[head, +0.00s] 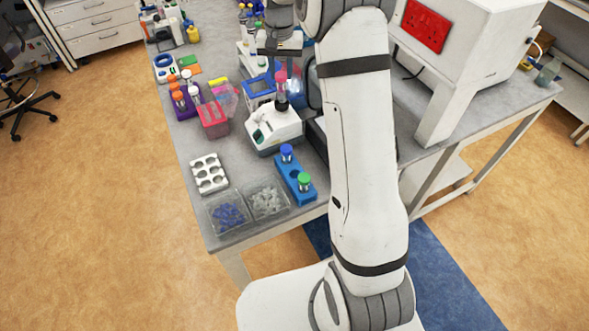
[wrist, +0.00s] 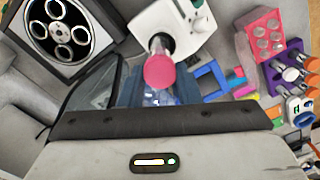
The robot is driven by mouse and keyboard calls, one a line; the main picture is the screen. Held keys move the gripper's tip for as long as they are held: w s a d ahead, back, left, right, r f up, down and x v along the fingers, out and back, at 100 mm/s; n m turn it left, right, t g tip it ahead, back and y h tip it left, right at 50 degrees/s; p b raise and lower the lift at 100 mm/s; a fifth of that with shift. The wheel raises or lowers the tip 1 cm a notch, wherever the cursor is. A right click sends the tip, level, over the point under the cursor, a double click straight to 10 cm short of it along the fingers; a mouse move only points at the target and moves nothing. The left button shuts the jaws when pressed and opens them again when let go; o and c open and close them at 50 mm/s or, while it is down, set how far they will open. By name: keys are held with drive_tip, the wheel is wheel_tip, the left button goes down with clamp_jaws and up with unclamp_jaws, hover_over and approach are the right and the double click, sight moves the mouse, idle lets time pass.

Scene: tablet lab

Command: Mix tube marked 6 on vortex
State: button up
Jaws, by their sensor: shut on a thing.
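A tube with a pink-red cap (head: 281,76) is held upright over the white vortex mixer (head: 272,130). The cap also shows in the wrist view (wrist: 160,72), with the mixer's white body (wrist: 185,22) beyond it. The tube's lower end is at the mixer's dark cup (head: 282,104); I cannot tell whether it presses into it. My gripper (head: 283,68) is shut on this tube just below the cap, and its bluish fingers also show in the wrist view (wrist: 160,92). No number on the tube is readable.
A blue rack (head: 295,180) with blue-capped and green-capped tubes stands in front of the mixer. A white rack (head: 208,174) and trays of blue (head: 228,215) and clear pieces (head: 267,201) are near the table edge. A pink rack (head: 213,120) stands left; a centrifuge (wrist: 62,30) stands close by.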

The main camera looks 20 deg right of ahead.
drive_tip(key=shift+w, duration=0.5)
drive_tip(key=shift+f+b, duration=0.3)
drive_tip(key=shift+f, duration=0.1)
drive_tip(key=shift+f, duration=0.2)
idle(0.6)
drive_tip(key=shift+f+b, duration=0.55)
drive_tip(key=shift+f, duration=0.1)
drive_tip(key=shift+f+b, duration=0.3)
drive_tip(key=shift+f, duration=0.2)
idle(1.0)
idle(3.1)
drive_tip(key=shift+r+p, duration=1.15)
drive_tip(key=shift+r, duration=1.4)
drive_tip(key=shift+c, duration=0.2)
